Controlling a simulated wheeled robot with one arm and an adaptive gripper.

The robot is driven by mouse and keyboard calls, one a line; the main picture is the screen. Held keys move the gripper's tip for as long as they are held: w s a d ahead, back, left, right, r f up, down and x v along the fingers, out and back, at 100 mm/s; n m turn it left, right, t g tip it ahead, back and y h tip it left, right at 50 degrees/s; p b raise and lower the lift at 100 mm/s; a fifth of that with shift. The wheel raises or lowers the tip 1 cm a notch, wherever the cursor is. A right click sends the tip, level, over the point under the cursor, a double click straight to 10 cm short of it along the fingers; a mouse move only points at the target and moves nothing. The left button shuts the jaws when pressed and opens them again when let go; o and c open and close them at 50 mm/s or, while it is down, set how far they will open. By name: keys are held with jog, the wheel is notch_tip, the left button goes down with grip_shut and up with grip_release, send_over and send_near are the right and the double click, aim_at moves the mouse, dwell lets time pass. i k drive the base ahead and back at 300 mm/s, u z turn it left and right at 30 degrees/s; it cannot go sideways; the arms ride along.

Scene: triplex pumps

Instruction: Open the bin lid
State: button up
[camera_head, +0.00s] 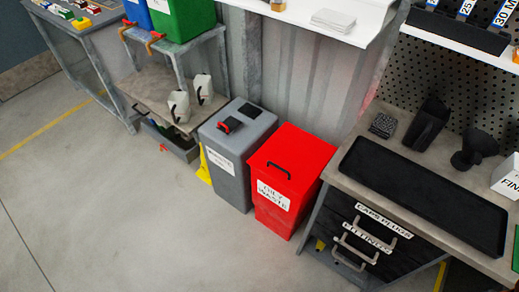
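A red bin (283,205) labelled "OILY WASTE" stands on the floor near the middle of the view. Its red lid (293,155) is down, with a dark handle (279,170) on top near the front edge. A grey bin (232,173) with a white label stands just left of it. Its grey lid (245,125) looks closed and carries a black and red piece (230,126) and a dark square (250,110). The task does not say which bin is meant. My gripper is not in view.
A workbench with a black tray (423,196) and drawers (361,240) stands right, close to the red bin. A shelf stand (160,90) with white jugs (179,105) is left. A yellow object (204,165) is beside the grey bin. The floor (120,210) in front is clear.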

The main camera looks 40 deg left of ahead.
aim_at(293, 157)
jog(key=u, duration=2)
jog(key=k, duration=0.65)
jog(key=u, duration=0.95)
jog(key=i, duration=1.4)
jog(key=z, duration=1.1)
jog(key=i, duration=0.4)
jog(key=z, duration=0.35)
